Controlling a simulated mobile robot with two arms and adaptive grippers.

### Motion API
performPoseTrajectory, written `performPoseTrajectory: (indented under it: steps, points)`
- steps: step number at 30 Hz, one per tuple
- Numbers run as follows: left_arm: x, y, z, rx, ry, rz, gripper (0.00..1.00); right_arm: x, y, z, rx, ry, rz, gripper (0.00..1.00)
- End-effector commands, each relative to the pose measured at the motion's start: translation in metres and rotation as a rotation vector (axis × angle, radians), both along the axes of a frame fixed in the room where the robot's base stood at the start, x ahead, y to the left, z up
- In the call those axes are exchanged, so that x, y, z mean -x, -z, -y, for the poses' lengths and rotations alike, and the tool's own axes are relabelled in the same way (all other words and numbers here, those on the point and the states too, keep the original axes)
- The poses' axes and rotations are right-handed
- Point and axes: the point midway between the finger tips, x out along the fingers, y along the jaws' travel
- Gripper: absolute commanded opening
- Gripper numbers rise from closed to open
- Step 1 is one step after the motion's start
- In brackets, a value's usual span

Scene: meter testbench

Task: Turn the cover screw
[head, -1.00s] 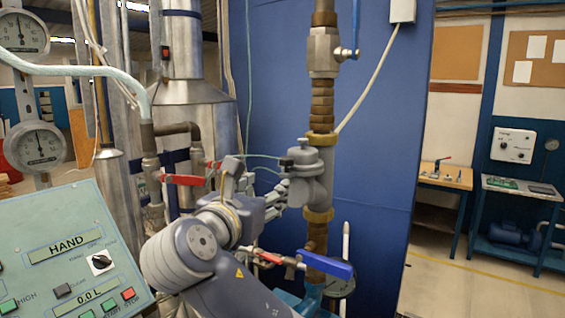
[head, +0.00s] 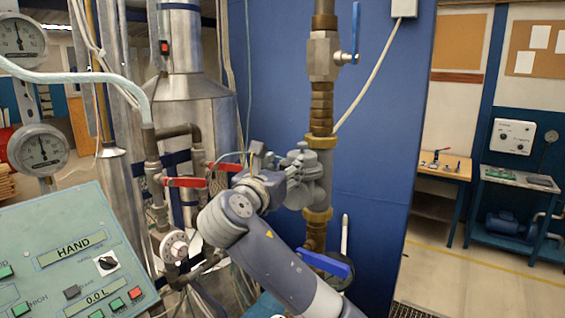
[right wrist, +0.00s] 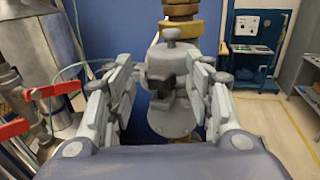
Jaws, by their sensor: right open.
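A grey meter (head: 318,178) sits in the vertical brass-and-grey pipe in front of the blue panel. In the right wrist view its rounded body (right wrist: 172,66) faces me, with a dark knob-like screw (right wrist: 163,88) at its front and a small grey knob (right wrist: 172,33) on top. I cannot tell for certain which is the cover screw. My right gripper (head: 292,172) is at the meter's left side in the head view. In the wrist view its open fingers (right wrist: 164,92) stand on both sides of the dark screw, with clear gaps. My left gripper is not in view.
A blue-handled valve (head: 323,263) is below the meter, close to my right arm. Red valve handles (head: 185,182) are on pipes to the left. A green control panel (head: 70,255) fills the lower left. Open floor (head: 455,275) lies to the right.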

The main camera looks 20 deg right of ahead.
Motion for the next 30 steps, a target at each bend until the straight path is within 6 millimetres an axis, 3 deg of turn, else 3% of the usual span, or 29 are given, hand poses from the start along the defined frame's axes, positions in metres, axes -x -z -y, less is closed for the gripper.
performPoseTrajectory:
  steps: [7,13,20,30]
  points:
    - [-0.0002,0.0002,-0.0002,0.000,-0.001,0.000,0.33,-0.0006,0.0007,0.0005,0.000,0.000,0.000,0.48]
    - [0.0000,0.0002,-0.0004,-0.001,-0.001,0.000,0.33,-0.0005,0.0006,0.0004,0.000,0.000,0.000,0.04]
    - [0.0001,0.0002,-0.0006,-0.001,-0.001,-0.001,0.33,-0.0005,0.0008,0.0019,-0.001,-0.019,0.000,0.04]
    - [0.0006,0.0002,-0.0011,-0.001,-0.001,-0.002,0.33,0.0024,0.0004,0.0077,0.000,-0.235,0.000,0.04]
